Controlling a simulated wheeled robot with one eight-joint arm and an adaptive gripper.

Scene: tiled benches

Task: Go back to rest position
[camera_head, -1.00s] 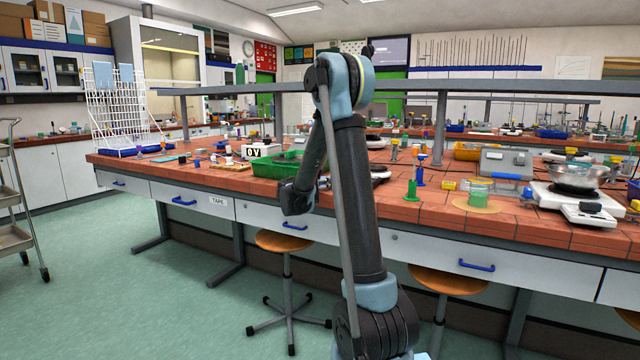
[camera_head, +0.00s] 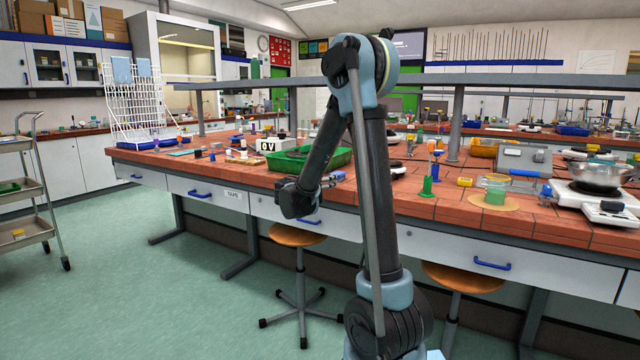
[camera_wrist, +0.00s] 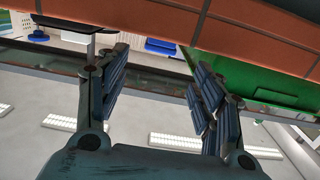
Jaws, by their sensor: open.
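My gripper (camera_wrist: 158,78) shows in the wrist view with its two dark, ribbed fingers wide apart and nothing between them. In the head view my arm stands folded in front of the bench, its upper part raised and its forearm hanging down. My gripper (camera_head: 326,182) shows there only in small part, beside the dark wrist at the bench's front edge. It is close to the tiled bench top (camera_head: 220,170). Whether it touches the bench cannot be told.
A green tray (camera_head: 345,157) lies on the bench behind my forearm. A grey shelf bar (camera_head: 540,84) runs above the bench. Stools (camera_head: 298,236) stand in front of it. A trolley (camera_head: 30,190) is at the far left. The floor (camera_head: 130,300) at left is clear.

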